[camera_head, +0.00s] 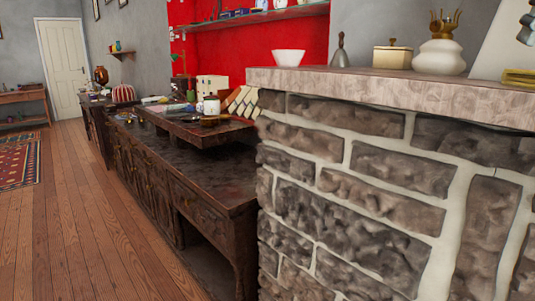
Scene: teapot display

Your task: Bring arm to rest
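Neither of my arms nor my grippers shows in the head view. No teapot can be made out for certain. A stone-block counter (350,190) with a pale stone top (400,92) fills the right side, close to me. On its top stand a white bowl (288,57), a grey bell (340,52), a lidded cream box (392,56) and a white round vessel with a brass crown-like top (440,52).
A dark wooden cabinet (205,170) runs along the wall, with a raised board (195,130) bearing a white mug (211,105) and other items. The wooden floor (90,220) at left is clear up to a red rug (20,165) and a white door (63,60).

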